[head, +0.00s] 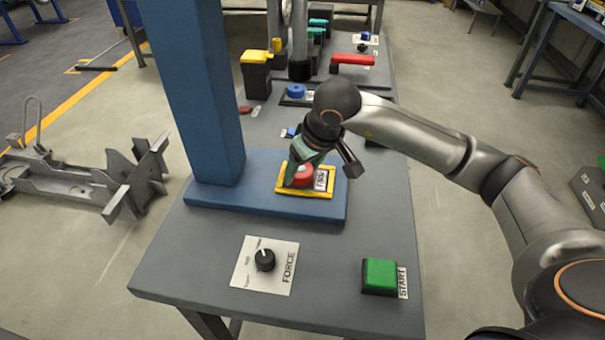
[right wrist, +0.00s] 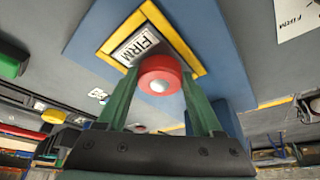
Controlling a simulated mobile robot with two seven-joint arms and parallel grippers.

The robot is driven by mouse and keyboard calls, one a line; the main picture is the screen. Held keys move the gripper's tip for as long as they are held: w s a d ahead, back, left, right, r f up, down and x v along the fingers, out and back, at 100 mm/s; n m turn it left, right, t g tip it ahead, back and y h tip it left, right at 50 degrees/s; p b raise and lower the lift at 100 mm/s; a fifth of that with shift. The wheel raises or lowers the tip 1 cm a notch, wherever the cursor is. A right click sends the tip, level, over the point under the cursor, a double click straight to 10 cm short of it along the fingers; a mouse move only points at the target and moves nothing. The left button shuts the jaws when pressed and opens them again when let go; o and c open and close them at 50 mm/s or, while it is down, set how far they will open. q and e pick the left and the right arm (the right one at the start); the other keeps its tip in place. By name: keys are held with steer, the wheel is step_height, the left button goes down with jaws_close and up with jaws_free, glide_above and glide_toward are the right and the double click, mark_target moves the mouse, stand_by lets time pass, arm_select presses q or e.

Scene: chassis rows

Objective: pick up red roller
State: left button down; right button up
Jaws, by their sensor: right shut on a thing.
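The red roller (head: 304,175) is at the yellow-framed pad (head: 326,194) labelled FIRM on the blue press base. In the right wrist view the red roller (right wrist: 161,72) shows its round end with a pale centre. My right gripper (head: 300,172) reaches down over the pad from the right. Its green fingers, also seen in the right wrist view (right wrist: 160,84), are shut on the roller from both sides. Whether the roller touches the pad is hard to tell. My left gripper is not in view.
A blue column (head: 196,90) stands on the base (head: 250,205), left of my gripper. The front table holds a FORCE dial (head: 264,260) and a green START button (head: 380,276). A yellow-lidded bin (head: 255,75) and a red block (head: 352,60) stand farther back.

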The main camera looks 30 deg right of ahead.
steer(key=c, duration=0.7)
jaws_close()
steer(key=shift+r, duration=0.1)
